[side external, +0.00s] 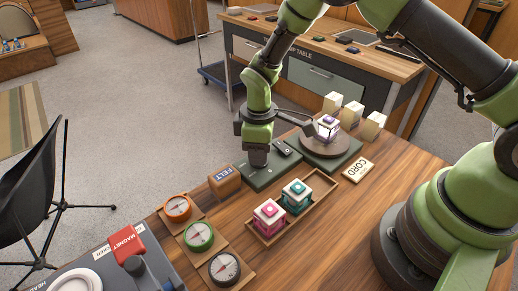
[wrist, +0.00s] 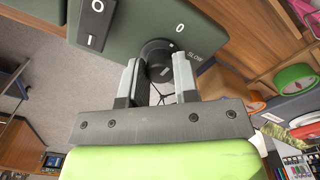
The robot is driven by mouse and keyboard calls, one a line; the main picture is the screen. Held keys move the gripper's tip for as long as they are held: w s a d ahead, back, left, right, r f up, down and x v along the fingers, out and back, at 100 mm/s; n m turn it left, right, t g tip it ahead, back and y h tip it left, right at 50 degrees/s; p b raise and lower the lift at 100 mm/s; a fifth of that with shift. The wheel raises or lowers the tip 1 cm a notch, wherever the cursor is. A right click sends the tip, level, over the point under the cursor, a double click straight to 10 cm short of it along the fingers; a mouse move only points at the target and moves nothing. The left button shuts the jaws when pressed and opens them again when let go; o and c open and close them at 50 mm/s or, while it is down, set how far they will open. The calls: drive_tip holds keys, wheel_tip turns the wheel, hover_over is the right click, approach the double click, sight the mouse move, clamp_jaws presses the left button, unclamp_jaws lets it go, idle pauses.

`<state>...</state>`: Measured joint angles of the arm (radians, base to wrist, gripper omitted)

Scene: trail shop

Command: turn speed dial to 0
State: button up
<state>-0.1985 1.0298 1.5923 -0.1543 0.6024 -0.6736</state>
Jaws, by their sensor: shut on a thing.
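The speed dial (wrist: 158,52) is a round black knob on a dark green control box (wrist: 130,28). The printed labels "0" and "SLOW" stand beside it, and a small light mark shows on its rim on the side towards them. My gripper (wrist: 157,75) is shut on the dial, one finger on each side, hiding part of its edge. In the side view my gripper (side external: 256,160) points down onto the box (side external: 283,172) and hides the dial. A black rocker switch (wrist: 95,24) sits on the same box.
A round turntable (side external: 325,149) bearing a small lit cube stands behind the box. A wooden tray (side external: 325,205) with two cubes, a FELT block (side external: 224,179), a CORD block (side external: 358,170) and several round gauges (side external: 199,236) are nearby.

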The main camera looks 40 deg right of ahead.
drive_tip(key=shift+n, duration=0.4)
drive_tip(key=o, duration=0.9)
drive_tip(key=shift+o, duration=0.2)
wheel_tip(320, 180, up, 10)
drive_tip(key=s+d+r+m+t+y, duration=0.1)
drive_tip(key=s+d+r+m+t, duration=0.2)
drive_tip(key=r, duration=0.4)
drive_tip(key=s+r+m, duration=0.3)
drive_tip(key=s+r, duration=0.2)
drive_tip(key=r, duration=0.3)
drive_tip(key=s+d+r+m+t+y, duration=0.1)
drive_tip(key=s+r+m+t, duration=0.2)
drive_tip(key=s+m, duration=0.4)
drive_tip(key=s+t, duration=0.1)
drive_tip(key=s, duration=0.4)
drive_tip(key=shift+s+d, duration=0.15)
drive_tip(key=shift+s, duration=0.1)
